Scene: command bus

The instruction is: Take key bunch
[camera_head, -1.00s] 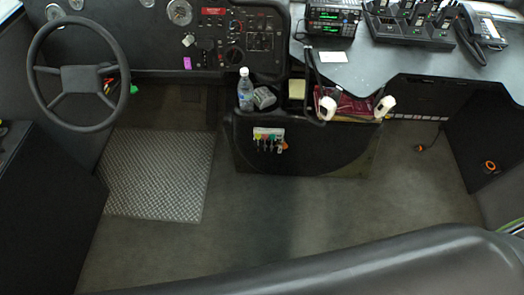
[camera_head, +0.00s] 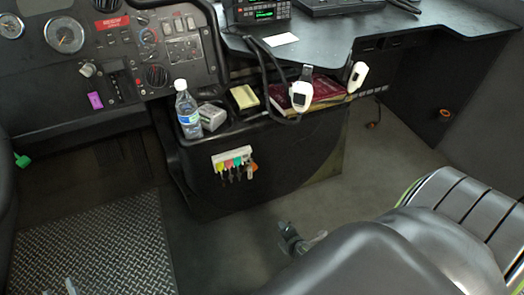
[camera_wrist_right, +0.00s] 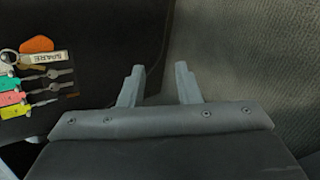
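The key bunch (camera_head: 234,166) hangs on the front face of the dark console, with several keys on coloured tags under a white strip. In the right wrist view the keys (camera_wrist_right: 35,80) are at the left edge, with an orange tag and a tag reading SPARE. My right gripper (camera_head: 303,240) is below and to the right of the keys, apart from them. In its wrist view its two fingers (camera_wrist_right: 160,85) stand apart with nothing between them. My left gripper (camera_head: 58,289) shows only as two separated tips at the bottom left edge; the rest is out of frame.
A water bottle (camera_head: 188,110), a grey box (camera_head: 212,116) and a yellow tray (camera_head: 244,98) stand on the console (camera_head: 290,150). White handsets (camera_head: 301,95) are to their right. A dark seat (camera_head: 370,262) fills the lower right. Floor before the console is clear.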

